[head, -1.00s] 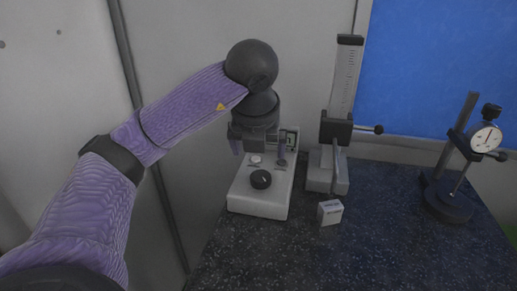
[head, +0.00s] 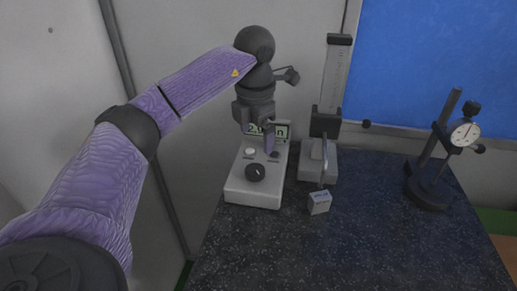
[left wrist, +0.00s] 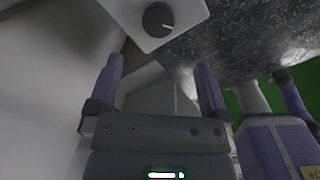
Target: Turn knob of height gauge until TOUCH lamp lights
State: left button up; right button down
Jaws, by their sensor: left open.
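The white console (head: 254,194) stands at the table's left, with a round black knob (head: 255,173) bearing a white mark. Behind the knob are a white round part (head: 250,152) and a dark one (head: 274,155); which is the TOUCH lamp I cannot tell. Its display (head: 281,130) is partly hidden by my gripper. My left gripper (head: 256,139) is open and empty above the console's back part, apart from the knob. In the left wrist view the knob (left wrist: 159,19) shows beyond the fingers (left wrist: 162,75). The height gauge (head: 317,166) stands right of the console. My right gripper is not seen.
A small pale block (head: 319,203) sits before the height gauge; contact with its arm is unclear. A dial indicator on a black stand (head: 428,190) is at the right. The dark speckled table (head: 340,250) is clear in front. A wall stands behind.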

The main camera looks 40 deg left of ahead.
aim_at(255, 169)
pick_arm(q)
jog(key=f+m, duration=0.1)
jog(key=f, duration=0.2)
jog(key=f+m, duration=0.1)
jog(key=f, duration=0.2)
jog(key=f+m+p, duration=0.1)
jog(key=f, duration=0.2)
jog(key=shift+w+a+f+m+g+h, duration=0.3)
jog(key=shift+a+f+g, duration=0.1)
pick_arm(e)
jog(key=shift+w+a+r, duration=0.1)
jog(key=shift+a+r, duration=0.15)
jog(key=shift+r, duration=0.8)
pick_arm(q)
jog(key=c, duration=1.3)
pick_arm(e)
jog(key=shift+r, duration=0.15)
